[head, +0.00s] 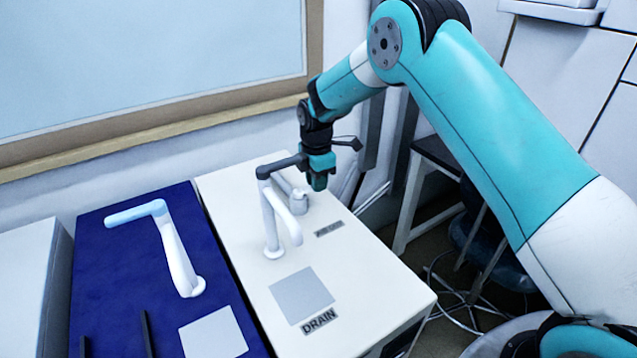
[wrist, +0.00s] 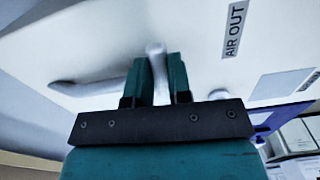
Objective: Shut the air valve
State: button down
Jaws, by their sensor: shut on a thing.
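The white unit (head: 235,195) carries two bent levers. The air valve's lever has a dark grey handle (head: 282,166) on a pale post, its base near the small label. The handle runs roughly level to the right, up to my gripper (head: 319,180). My gripper is shut on this handle, above the unit's far part. In the wrist view a pale bar (wrist: 157,75) stands between the two teal fingers, and the AIR OUT label (wrist: 235,30) lies to its right. The part of the handle inside the jaws is hidden in the head view.
A white drain lever (head: 283,215) stands close in front, above the DRAIN label (head: 319,321). A blue unit (head: 100,260) to the left has a light blue-handled lever (head: 172,245). A window ledge (head: 150,130) lies behind. A stool (head: 485,250) stands right of the unit.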

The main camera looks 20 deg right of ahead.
jog(key=shift+w+a+n, duration=0.1)
jog(key=shift+w+n, duration=0.15)
jog(key=shift+n, duration=0.25)
jog(key=c, duration=1)
grip_release()
jog(key=shift+c, duration=0.2)
jog(key=shift+r, duration=0.15)
notch_tip(320, 180, up, 17)
jog(key=b, duration=0.2)
jog(key=shift+r, duration=0.1)
